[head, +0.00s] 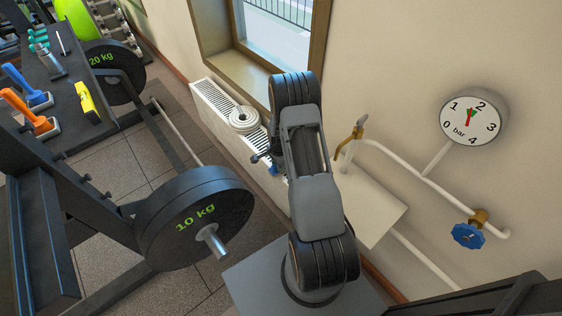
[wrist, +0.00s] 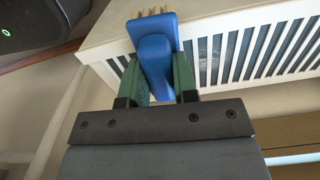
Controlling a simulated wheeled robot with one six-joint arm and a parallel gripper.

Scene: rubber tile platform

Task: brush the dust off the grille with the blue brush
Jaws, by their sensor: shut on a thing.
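My gripper (wrist: 157,80) has green fingers and is shut on the handle of the blue brush (wrist: 155,55). The brush's pale bristles (wrist: 152,11) point away from my gripper, at the left end of the white grille (wrist: 255,52). I cannot tell whether they touch it. In the head view the grille (head: 212,103) tops the white radiator under the window. The brush (head: 273,170) shows partly beside my arm, near the radiator's near end. My gripper is mostly hidden there. I cannot make out dust clearly on the slats.
A white coil (head: 243,120) lies on the radiator. A 10 kg barbell plate (head: 195,217) stands left of my arm. A bench (head: 62,90) with several tools is at far left. White pipes (head: 400,166) with a gauge (head: 471,117) and blue valve (head: 467,236) run along the right wall.

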